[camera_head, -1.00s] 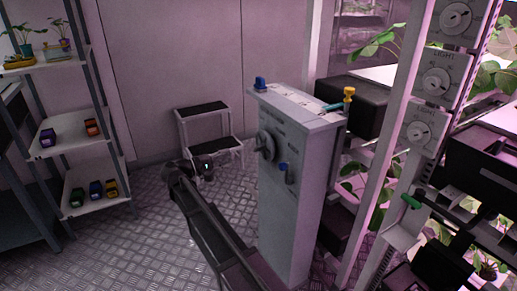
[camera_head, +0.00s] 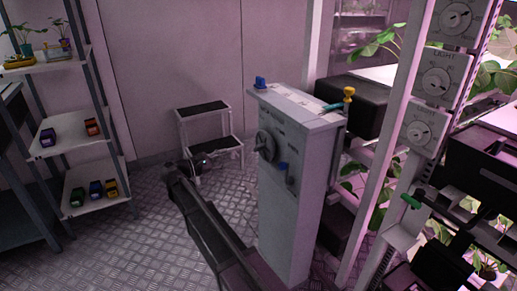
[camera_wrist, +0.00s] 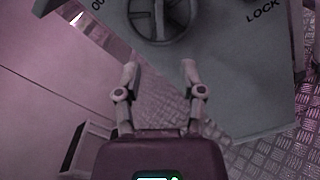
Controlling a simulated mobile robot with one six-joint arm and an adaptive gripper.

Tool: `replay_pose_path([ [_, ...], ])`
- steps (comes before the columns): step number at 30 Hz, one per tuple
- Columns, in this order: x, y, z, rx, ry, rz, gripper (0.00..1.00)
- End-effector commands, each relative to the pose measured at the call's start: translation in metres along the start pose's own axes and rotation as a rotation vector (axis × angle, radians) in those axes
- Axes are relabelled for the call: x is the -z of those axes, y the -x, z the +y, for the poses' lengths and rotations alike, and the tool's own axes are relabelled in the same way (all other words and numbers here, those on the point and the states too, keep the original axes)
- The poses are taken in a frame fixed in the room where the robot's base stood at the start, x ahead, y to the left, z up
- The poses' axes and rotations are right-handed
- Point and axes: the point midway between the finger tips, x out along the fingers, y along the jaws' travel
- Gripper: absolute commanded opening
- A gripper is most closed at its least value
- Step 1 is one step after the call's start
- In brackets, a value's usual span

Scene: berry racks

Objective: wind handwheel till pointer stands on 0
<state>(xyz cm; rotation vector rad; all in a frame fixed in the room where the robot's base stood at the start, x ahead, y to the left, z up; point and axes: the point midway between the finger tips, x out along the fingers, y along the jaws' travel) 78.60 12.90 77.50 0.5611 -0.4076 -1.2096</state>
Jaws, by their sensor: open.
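The handwheel (camera_head: 266,145) is a dark grey spoked wheel on the left face of a pale grey cabinet (camera_head: 290,215). In the wrist view the handwheel (camera_wrist: 163,24) is at the top centre, partly cut off by the frame edge. My gripper (camera_wrist: 159,70) is open and empty, its two fingers apart and pointing towards the wheel's lower rim without visibly gripping it. In the head view my gripper (camera_head: 198,161) is left of the cabinet and wheel. I cannot make out a pointer or a 0 mark.
A step stool (camera_head: 206,107) is behind, shelves (camera_head: 85,141) at left, and a plant rack with dials (camera_head: 436,83) at right.

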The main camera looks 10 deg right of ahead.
Motion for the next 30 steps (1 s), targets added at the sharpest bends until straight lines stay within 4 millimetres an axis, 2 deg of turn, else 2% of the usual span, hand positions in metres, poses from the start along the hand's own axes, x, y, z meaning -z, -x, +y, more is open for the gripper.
replay_pose_path([
  [8,0.0,-0.007,0.0,0.001,-0.001,-0.001,0.51],
  [14,0.0,-0.026,0.0,0.001,-0.002,-0.001,0.51],
  [30,0.0,-0.106,0.0,0.002,-0.002,-0.001,0.51],
])
